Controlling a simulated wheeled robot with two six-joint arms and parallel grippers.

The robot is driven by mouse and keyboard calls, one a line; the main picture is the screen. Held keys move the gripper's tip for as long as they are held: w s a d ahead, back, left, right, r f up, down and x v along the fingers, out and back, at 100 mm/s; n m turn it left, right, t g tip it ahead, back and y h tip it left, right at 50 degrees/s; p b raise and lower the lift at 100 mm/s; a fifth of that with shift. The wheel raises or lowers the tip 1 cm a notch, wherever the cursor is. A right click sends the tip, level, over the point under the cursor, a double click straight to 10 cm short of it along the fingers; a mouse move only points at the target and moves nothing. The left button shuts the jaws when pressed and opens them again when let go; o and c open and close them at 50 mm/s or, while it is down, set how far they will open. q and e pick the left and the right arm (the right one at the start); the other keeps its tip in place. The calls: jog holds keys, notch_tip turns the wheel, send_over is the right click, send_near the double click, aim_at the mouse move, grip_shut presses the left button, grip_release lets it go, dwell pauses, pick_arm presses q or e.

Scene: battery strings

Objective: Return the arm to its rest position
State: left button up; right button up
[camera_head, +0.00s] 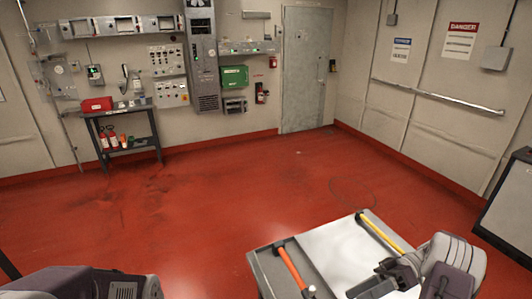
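My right arm comes in at the lower right. Its dark gripper (372,284) points left over the front part of a small work table. The gripper is small and partly cut by the bottom edge, so I cannot tell whether its fingers are apart, and I see no object in it. A purple-grey link of my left arm shows at the bottom left, and the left gripper is not in view.
The table (335,252) has a white top and carries an orange-handled tool (291,269) and a yellow-handled tool (381,234). The red floor (200,215) beyond is clear. A shelf stand (127,126) stands by the back wall. A dark-framed panel (508,207) stands at right.

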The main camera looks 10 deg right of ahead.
jog(key=s+a+r+n+g+h, duration=0.1)
jog(key=s+a+r+g+h, duration=0.1)
jog(key=a+h, duration=0.45)
jog(key=s+a+r+n+g+h, duration=0.1)
jog(key=s+a+r+h, duration=0.15)
jog(key=a, duration=0.65)
jog(key=s+d+f+m+t+h, duration=0.4)
jog(key=f+m+t+h, duration=0.2)
jog(key=f+m, duration=0.2)
jog(key=w+m, duration=0.1)
jog(key=w+m+t, duration=0.1)
jog(key=w+m, duration=0.2)
jog(key=shift+w+d+f+m+t, duration=0.15)
jog(key=shift+w+f+m+t, duration=0.05)
jog(key=shift+f+m+t, duration=0.2)
